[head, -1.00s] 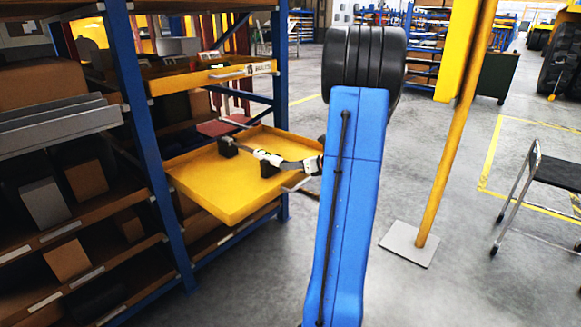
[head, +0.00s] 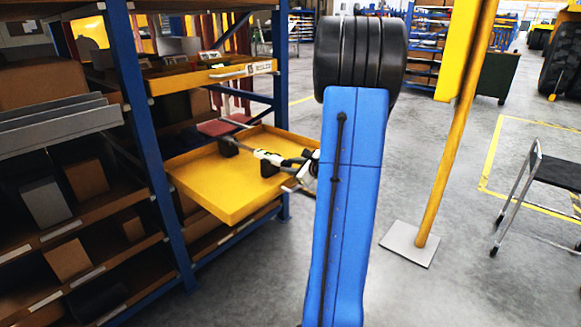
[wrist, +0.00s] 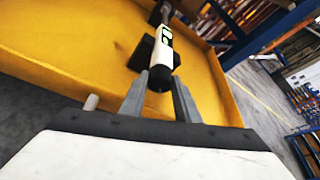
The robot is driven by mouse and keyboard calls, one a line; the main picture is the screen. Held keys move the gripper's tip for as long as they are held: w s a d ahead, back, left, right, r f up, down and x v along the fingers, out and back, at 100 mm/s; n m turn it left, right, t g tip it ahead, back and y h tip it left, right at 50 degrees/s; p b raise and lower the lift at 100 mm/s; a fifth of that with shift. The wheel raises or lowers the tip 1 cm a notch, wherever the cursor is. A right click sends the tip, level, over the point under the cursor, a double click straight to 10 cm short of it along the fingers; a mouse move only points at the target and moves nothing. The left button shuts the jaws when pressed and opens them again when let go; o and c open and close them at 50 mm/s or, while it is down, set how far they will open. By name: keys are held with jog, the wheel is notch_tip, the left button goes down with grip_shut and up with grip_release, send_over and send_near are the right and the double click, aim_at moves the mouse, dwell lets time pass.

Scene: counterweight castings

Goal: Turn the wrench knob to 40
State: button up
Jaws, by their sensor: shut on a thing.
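The wrench (head: 262,154) lies across a yellow drawer (head: 222,205), resting on black supports (head: 228,147). In the wrist view the wrench (wrist: 163,50) has a white handle section with small lit green displays (wrist: 167,36). Its black end knob (wrist: 160,79) points toward my wrist camera. My gripper (wrist: 160,84) is shut on this knob, one grey finger on each side. In the head view my arm partly hides the gripper and the knob end. The setting on the display is too small to read.
The drawer juts out from a blue-post shelf rack (head: 150,150) loaded with boxes. Another yellow drawer (head: 208,77) sits above. A yellow post (head: 447,150) and a black-topped cart (head: 555,180) stand right. Grey floor between is clear.

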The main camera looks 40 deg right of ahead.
jog(key=shift+n+h, duration=0.3)
jog(key=shift+n, duration=0.2)
jog(key=o, duration=1.1)
jog(key=shift+c, duration=0.2)
